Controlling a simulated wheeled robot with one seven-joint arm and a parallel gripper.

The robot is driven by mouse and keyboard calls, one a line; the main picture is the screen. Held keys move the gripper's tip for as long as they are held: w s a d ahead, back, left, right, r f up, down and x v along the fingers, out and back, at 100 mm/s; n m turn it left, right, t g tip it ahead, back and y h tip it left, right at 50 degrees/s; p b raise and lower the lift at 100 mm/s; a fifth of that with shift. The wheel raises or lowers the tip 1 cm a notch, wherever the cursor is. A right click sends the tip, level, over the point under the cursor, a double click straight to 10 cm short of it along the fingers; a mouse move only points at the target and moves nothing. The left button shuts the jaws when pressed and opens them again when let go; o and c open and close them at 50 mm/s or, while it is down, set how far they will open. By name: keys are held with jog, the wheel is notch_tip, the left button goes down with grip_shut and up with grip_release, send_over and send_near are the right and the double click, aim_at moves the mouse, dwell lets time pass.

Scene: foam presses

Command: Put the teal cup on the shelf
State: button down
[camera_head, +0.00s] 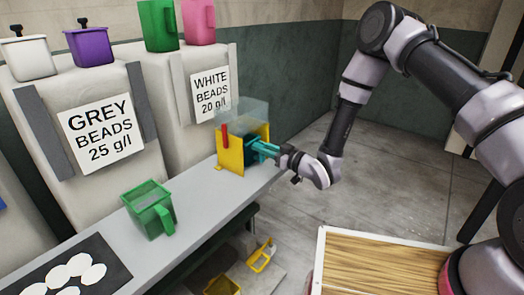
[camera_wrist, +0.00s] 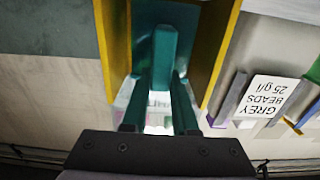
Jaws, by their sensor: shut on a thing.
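The teal cup (camera_head: 262,146) is mostly hidden inside a yellow housing (camera_head: 231,157); part of it shows at the open right side. In the wrist view its teal handle (camera_wrist: 164,58) stands upright between the yellow side walls. My gripper (camera_head: 277,152) reaches in from the right. In the wrist view my gripper (camera_wrist: 159,105) is shut on the handle. The housing has a clear raised cover (camera_head: 242,112) and a red lever. It stands at the far end of a long grey ledge (camera_head: 200,213), which may be the shelf.
A green cup (camera_head: 150,210) stands on the ledge, nearer a black mat (camera_head: 42,282) with white discs. Green (camera_head: 158,25) and pink (camera_head: 199,22) jugs and lidded white and purple pots stand on the presses. Yellow scoops lie below. A wooden tray (camera_head: 385,268) is at lower right.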

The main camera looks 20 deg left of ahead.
jog(key=shift+f, duration=0.5)
jog(key=shift+f, duration=0.15)
jog(key=c, duration=0.7)
grip_release()
